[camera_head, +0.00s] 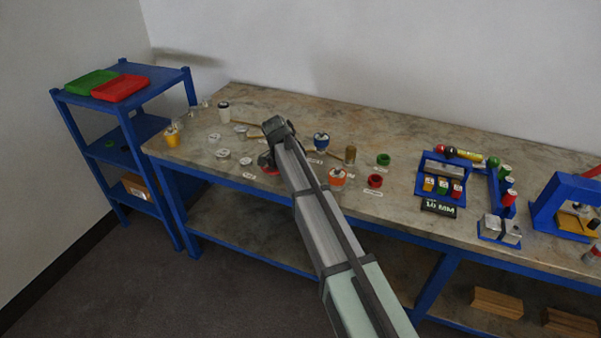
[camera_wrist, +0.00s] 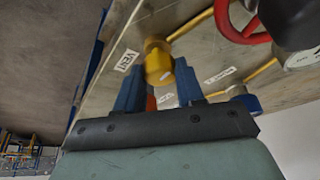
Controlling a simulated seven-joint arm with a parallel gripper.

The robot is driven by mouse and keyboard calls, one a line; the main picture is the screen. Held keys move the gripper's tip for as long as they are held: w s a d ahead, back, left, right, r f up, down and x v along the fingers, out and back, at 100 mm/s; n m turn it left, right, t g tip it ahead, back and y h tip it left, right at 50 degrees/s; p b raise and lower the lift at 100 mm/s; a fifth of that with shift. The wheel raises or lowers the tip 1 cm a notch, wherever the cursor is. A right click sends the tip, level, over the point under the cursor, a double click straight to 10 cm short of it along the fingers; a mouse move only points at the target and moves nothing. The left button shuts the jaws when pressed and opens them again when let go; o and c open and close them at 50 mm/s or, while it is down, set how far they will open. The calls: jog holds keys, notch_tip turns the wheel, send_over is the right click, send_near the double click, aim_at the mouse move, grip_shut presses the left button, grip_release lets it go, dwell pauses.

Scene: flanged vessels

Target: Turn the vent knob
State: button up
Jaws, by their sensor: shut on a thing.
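The vent knob (camera_wrist: 157,62) is a small yellow, brass-like knob beside a white label reading VENT (camera_wrist: 126,60) in the wrist view. My gripper (camera_wrist: 161,72) has its two blue fingers on either side of the knob and is shut on it. The exact contact at the fingertips is partly hidden. In the head view, my gripper end (camera_head: 277,128) is over the left part of the bench, and my arm hides the knob and the fingers.
A red handwheel (camera_wrist: 240,22) and a dial gauge (camera_wrist: 300,58) are close by on the right in the wrist view. In the head view, orange (camera_head: 337,178) and blue-topped (camera_head: 321,141) vessels and a brass cylinder (camera_head: 350,155) stand right of my arm on the bench (camera_head: 400,145).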

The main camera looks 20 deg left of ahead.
jog(key=shift+m, duration=0.3)
jog(key=o, duration=1)
jog(key=v, duration=1.4)
jog(key=shift+w, duration=0.15)
